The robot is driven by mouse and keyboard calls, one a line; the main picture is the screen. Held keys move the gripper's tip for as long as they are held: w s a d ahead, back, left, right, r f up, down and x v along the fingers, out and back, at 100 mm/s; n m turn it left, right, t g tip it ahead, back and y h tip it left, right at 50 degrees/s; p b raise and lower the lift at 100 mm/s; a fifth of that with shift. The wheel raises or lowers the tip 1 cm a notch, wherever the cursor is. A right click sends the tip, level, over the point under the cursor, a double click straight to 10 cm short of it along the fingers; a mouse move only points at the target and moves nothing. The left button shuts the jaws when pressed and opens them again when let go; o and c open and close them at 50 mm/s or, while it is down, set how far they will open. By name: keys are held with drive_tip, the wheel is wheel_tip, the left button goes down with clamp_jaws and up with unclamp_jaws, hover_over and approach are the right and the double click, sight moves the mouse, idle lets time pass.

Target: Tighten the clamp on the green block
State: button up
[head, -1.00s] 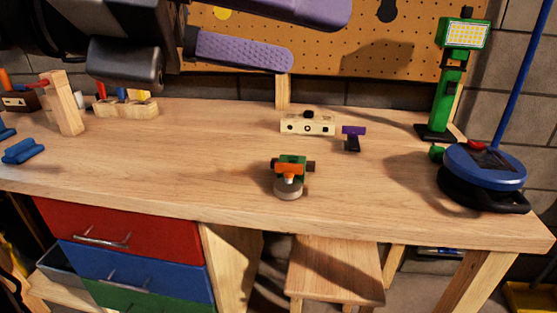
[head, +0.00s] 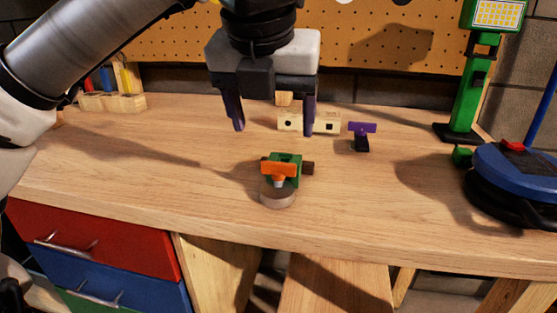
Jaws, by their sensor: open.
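The green block (head: 287,157) stands near the front middle of the workbench in the head view. An orange clamp part (head: 277,169) lies across its front, above a round tan-grey disc (head: 278,194). A dark brown piece (head: 307,168) sticks out at its right side. My gripper (head: 272,130) is above and behind the block, pointing down, with its two purple fingers wide apart and nothing between them. It does not appear to touch the block. How tight the clamp is cannot be told.
A pale wooden block with holes (head: 327,122) stands behind the gripper's fingers. A purple-topped black piece (head: 362,136) is right of it. A green lamp (head: 467,90) and a blue round device (head: 515,180) stand at the right. The bench front-left is clear.

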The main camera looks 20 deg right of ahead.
sight(278, 163)
drive_tip(key=b+x, duration=0.1)
drive_tip(key=x, duration=0.7)
drive_tip(key=shift+w+d+f, duration=0.1)
drive_tip(key=shift+d+f, duration=0.05)
drive_tip(key=shift+f, duration=0.1)
drive_tip(key=c, duration=1)
